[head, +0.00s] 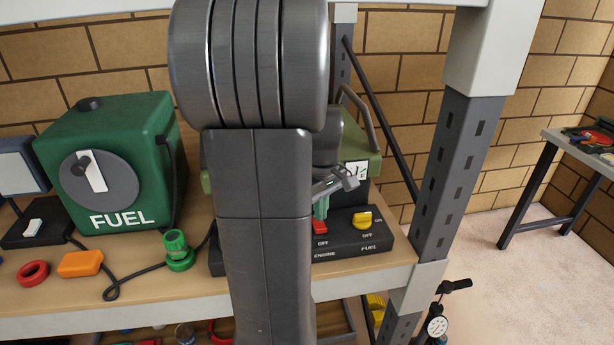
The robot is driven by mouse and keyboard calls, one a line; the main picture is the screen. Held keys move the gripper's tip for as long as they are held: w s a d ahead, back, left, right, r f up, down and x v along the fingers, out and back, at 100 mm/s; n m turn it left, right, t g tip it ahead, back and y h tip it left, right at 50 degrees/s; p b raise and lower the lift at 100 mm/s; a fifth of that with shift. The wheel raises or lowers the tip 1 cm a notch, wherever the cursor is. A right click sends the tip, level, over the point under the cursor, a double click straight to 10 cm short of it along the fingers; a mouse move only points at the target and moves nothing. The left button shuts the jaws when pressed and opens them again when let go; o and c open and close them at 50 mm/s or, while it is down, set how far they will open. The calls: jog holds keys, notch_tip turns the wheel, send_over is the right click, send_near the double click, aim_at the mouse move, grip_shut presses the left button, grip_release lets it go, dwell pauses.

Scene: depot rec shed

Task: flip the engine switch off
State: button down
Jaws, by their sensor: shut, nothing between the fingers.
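The engine switch (320,228) is a small red lever on a dark control box (345,242), above the printed words OFF and ENGINE. My arm covers the left part of the box, so any label there is hidden and I cannot tell which way the switch is set. My gripper (320,212) shows just right of my arm link, with greenish fingertips pointing down. The fingertips are shut and empty, right above or against the red switch; I cannot tell if they touch it.
A yellow fuel knob (362,219) sits right of the switch. A gauge (356,172) stands behind it. A green FUEL tank (110,150), orange block (80,264), red ring (33,273) and green fitting (177,250) are left on the shelf (150,300). A grey post (453,180) stands right.

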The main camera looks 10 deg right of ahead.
jog(key=shift+f+b, duration=0.85)
jog(key=shift+f, duration=0.45)
dwell(0.6)
jog(key=shift+r, duration=0.1)
notch_tip(320, 180, up, 7)
jog(key=p, duration=0.6)
jog(key=shift+f, duration=0.2)
notch_tip(320, 180, down, 7)
jog(key=b, duration=0.6)
jog(key=shift+r, duration=0.25)
jog(key=shift+r, duration=0.1)
